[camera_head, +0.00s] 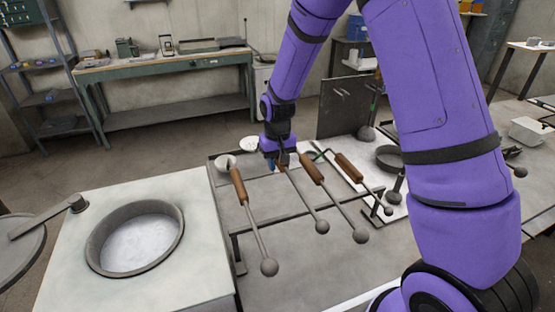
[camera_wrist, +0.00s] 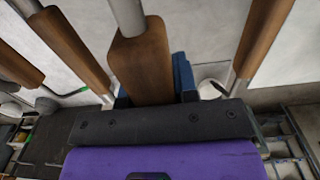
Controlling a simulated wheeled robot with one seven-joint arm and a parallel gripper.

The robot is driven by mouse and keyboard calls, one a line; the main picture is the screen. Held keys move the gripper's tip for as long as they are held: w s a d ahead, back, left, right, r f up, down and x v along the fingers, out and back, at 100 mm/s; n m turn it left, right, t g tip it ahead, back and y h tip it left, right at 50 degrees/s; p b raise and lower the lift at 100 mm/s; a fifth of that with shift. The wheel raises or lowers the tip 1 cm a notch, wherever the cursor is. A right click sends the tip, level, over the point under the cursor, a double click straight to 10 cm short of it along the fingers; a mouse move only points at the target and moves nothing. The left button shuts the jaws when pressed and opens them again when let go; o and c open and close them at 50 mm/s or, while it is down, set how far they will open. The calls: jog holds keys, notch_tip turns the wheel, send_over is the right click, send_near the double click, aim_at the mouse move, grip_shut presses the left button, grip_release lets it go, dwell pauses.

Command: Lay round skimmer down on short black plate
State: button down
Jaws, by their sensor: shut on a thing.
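My gripper (camera_head: 281,164) is shut on the brown wooden handle of a long-handled tool. In the wrist view the handle (camera_wrist: 145,62) sits between the blue fingers (camera_wrist: 152,88). The held tool's thin metal rod runs down to a small round grey end (camera_head: 322,227); I cannot tell from its shape whether it is the round skimmer. Similar tools lie beside it: one at left (camera_head: 240,187), one just right (camera_head: 311,168), and one farther right (camera_head: 348,168). A dark, narrow bar (camera_head: 262,221) runs under the rods; I cannot tell which piece is the short black plate.
A round basin (camera_head: 135,238) is set in the pale block at left. A dark upright panel (camera_head: 347,106) and a dark round pan (camera_head: 389,158) stand behind at right. Neighbouring handles are close on both sides.

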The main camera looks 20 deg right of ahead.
notch_tip(320, 180, down, 8)
dwell(1.0)
jog(key=shift+f, duration=0.25)
dwell(0.7)
jog(key=c, duration=0.8)
grip_release()
jog(key=shift+r, duration=8.95)
